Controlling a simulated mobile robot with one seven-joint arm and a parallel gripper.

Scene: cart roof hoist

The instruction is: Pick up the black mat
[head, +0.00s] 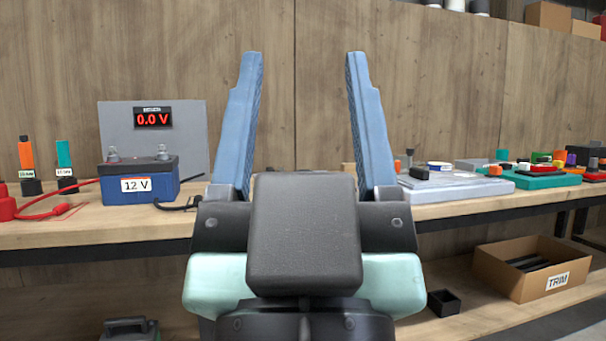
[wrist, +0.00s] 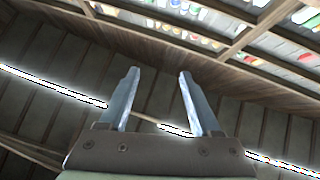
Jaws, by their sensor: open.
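I cannot make out a black mat in either view. My gripper (head: 305,60) is raised in the middle of the head view, with its two blue fingers pointing up and wide apart. Nothing is between the fingers. The gripper and its dark body hide the middle of the workbench (head: 100,226). In the wrist view, my gripper (wrist: 158,72) is open and empty against the ceiling, and no bench shows there.
On the bench's left stand a blue 12 V battery (head: 140,182), a 0.0 V meter panel (head: 152,117) and red cables. A grey tray (head: 455,187) and a teal tray (head: 545,179) lie right. Below are a TRIM carton (head: 515,283) and small black box (head: 443,302).

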